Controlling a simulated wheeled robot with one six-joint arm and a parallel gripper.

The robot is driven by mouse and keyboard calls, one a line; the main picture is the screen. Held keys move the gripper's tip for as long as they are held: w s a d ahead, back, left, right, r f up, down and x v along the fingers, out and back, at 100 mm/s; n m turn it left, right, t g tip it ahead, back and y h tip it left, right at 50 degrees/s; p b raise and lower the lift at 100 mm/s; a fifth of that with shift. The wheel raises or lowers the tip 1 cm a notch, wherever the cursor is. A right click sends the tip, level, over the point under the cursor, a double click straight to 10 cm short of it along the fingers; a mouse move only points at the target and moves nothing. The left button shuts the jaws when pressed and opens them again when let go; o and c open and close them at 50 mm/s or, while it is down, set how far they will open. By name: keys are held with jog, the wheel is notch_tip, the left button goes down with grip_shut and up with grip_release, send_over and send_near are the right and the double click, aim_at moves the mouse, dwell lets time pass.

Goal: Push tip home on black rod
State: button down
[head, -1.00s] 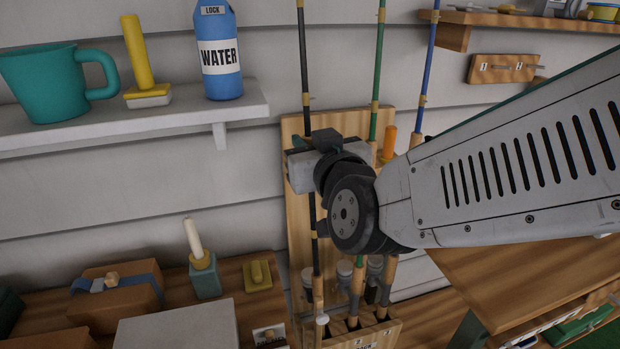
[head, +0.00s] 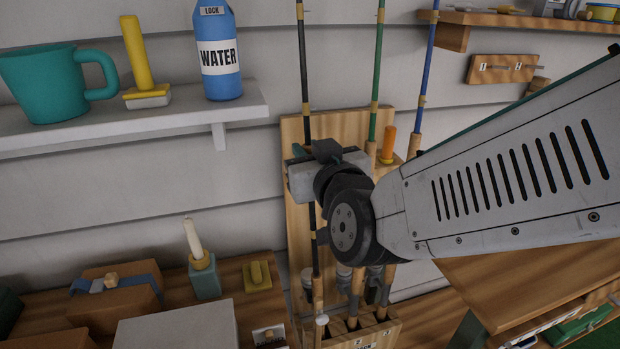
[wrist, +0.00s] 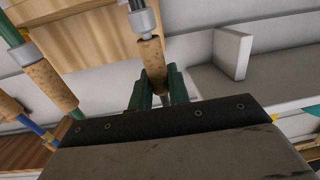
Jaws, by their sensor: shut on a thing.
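The black rod stands upright at the left of a wooden rack. Its thin upper tip (head: 304,70) rises above my gripper, and its lower part (head: 313,225) shows below, ending in a cork handle. My gripper (wrist: 158,90) is shut on the tip's cork grip (wrist: 151,62), with a green finger on either side. In the wrist view, which looks upside down, a grey ferrule (wrist: 142,20) lies beyond the cork. In the head view my gripper hides this joint.
A green rod (head: 377,70) and a blue rod (head: 428,60) stand close on the right, with an orange-handled thing (head: 388,142) between them. A white shelf (head: 160,115) with a mug and bottle is at left. A wooden bench holds boxes below.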

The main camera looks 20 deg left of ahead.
jog(key=shift+f, duration=0.35)
jog(key=c, duration=0.6)
grip_release()
jog(key=shift+s+d+r, duration=0.4)
jog(key=shift+s+d, duration=0.1)
jog(key=shift+s, duration=0.2)
jog(key=shift+s+d+r, duration=0.4)
jog(key=shift+s+d, duration=0.05)
jog(key=shift+s, duration=0.2)
jog(key=shift+s+d+r, duration=0.4)
jog(key=shift+s+d, duration=0.1)
jog(key=shift+s, duration=0.2)
jog(key=shift+s+d, duration=0.1)
